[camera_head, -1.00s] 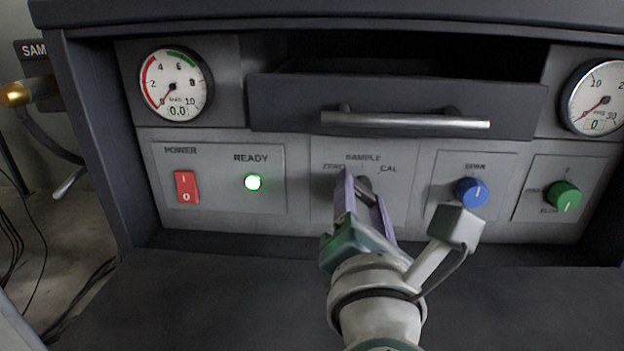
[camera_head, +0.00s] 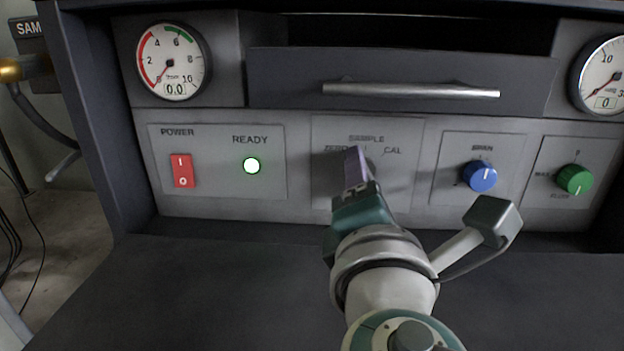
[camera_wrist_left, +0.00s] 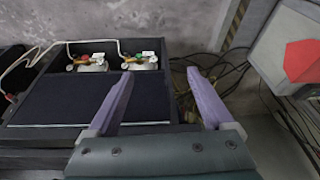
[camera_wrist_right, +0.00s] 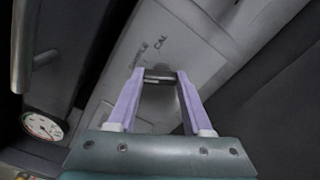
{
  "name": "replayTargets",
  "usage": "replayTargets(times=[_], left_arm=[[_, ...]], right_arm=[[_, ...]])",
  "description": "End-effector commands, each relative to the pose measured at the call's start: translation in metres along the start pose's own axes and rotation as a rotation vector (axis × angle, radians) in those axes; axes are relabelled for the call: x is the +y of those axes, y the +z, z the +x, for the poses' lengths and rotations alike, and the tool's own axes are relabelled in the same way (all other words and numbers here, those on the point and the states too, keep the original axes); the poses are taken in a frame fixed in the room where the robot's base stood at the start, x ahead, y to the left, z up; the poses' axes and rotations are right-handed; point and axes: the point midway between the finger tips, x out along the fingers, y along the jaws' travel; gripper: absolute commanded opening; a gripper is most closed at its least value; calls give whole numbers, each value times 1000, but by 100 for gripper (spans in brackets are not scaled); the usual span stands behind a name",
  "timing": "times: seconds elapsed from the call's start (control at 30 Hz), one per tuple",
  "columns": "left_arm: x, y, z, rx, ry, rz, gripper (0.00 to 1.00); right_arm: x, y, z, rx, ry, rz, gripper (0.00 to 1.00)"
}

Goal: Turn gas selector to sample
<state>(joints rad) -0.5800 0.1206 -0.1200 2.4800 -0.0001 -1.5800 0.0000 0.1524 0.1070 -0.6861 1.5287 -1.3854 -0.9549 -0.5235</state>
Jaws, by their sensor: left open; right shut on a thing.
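The gas selector is a dark knob on the grey panel below labels ZERO, SAMPLE and CAL; in the head view my right gripper mostly covers it. My right gripper (camera_head: 355,165) is at the selector. In the right wrist view the selector knob (camera_wrist_right: 160,76) sits between the tips of my right gripper (camera_wrist_right: 160,82), which are shut on it. Which label its pointer faces cannot be told. My left gripper (camera_wrist_left: 168,85) is open and empty in the left wrist view, away from the panel.
A drawer handle (camera_head: 410,90) juts out above the selector. A blue knob (camera_head: 480,175) and a green knob (camera_head: 574,180) are to its right. The dark shelf (camera_head: 220,290) in front is clear.

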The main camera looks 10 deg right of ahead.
Motion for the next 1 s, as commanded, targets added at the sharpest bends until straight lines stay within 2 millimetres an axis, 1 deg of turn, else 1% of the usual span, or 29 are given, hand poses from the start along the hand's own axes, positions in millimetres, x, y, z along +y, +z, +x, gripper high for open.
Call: replayTargets(times=[0.03,0.1,0.3,0.5,0.7,1.0], left_arm=[[0,3,8,0,-1,2,86],[0,4,13,0,-2,3,86],[0,9,26,-1,-3,4,86],[0,12,36,-1,-3,4,86],[1,13,41,0,-2,3,86],[3,14,43,1,4,-5,86]], right_arm=[[-4,-2,0,-2,-1,43,0],[-4,-2,0,-2,-1,106,0],[-4,-1,0,-1,-1,271,0],[-2,0,0,-2,0,397,0],[-1,0,0,-1,0,475,0],[-1,1,0,0,-1,514,0]])
